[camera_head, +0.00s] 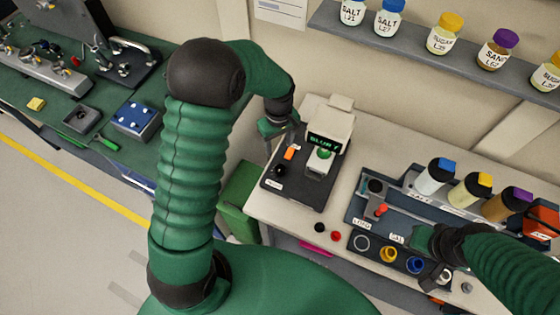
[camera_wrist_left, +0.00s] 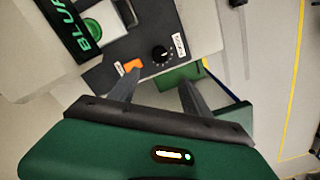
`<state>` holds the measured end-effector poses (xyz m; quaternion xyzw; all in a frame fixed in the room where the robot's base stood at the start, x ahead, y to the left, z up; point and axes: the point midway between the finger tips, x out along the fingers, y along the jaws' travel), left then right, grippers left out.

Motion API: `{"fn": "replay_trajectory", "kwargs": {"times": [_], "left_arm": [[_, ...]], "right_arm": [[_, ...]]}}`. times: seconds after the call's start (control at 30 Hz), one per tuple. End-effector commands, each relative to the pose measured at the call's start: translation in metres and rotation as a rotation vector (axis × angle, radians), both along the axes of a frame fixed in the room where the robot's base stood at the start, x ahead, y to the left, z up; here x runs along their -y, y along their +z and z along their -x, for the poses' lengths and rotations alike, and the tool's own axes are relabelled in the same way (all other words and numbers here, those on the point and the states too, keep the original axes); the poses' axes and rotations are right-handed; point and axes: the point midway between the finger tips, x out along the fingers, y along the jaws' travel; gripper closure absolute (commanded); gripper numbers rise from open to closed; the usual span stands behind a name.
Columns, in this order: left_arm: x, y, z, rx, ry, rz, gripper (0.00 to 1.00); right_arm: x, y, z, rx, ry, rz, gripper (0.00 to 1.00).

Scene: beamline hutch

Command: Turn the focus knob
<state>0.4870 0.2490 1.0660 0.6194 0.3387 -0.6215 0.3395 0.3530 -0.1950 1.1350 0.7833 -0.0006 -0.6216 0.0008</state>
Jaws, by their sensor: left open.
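The focus knob (camera_wrist_left: 160,53) is small, round and black, beside a white label on the dark base plate (camera_wrist_left: 108,73) of the microscope-like device. In the head view the black knob (camera_head: 279,171) is at the plate's near left corner. My left gripper (camera_head: 281,134) hangs over the device's left side, above the plate. In the wrist view my left gripper (camera_wrist_left: 155,82) is open and empty, its fingers apart, with the knob beyond them and not between them. The display (camera_head: 325,141) shows green letters starting "BLUR". My right gripper (camera_head: 424,241) is over the bottle rack; its fingers cannot be made out.
An orange block (camera_head: 290,153) lies on the plate near the knob. A dark rack (camera_head: 373,212) with bottles and coloured rings stands to the right. A green bin (camera_head: 238,192) is below the table's left edge. A shelf (camera_head: 420,50) of jars runs along the wall.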

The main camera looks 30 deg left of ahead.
Motion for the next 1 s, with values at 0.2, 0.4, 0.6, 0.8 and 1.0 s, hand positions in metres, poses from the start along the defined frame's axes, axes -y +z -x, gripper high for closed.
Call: {"fn": "replay_trajectory", "kwargs": {"times": [0.2, 0.4, 0.6, 0.8, 1.0], "left_arm": [[0.001, -0.057, 0.001, -0.006, -0.002, 0.001, 0.44], [0.001, -0.106, 0.001, -0.006, -0.002, 0.001, 0.44], [0.001, -0.134, 0.000, 0.000, -0.002, 0.000, 0.44], [0.001, -0.139, -0.001, 0.001, -0.003, 0.000, 0.44], [0.001, -0.139, -0.001, 0.001, -0.003, 0.000, 0.57]], "right_arm": [[0.000, 0.015, 0.000, 0.000, 0.000, 0.000, 0.64], [0.000, 0.026, 0.000, 0.000, 0.000, 0.000, 0.64], [0.000, 0.030, 0.000, 0.001, 0.000, 0.000, 0.64], [0.000, 0.030, 0.000, 0.001, 0.000, 0.000, 0.64], [0.000, 0.030, 0.000, 0.001, 0.000, 0.000, 0.64]]}}
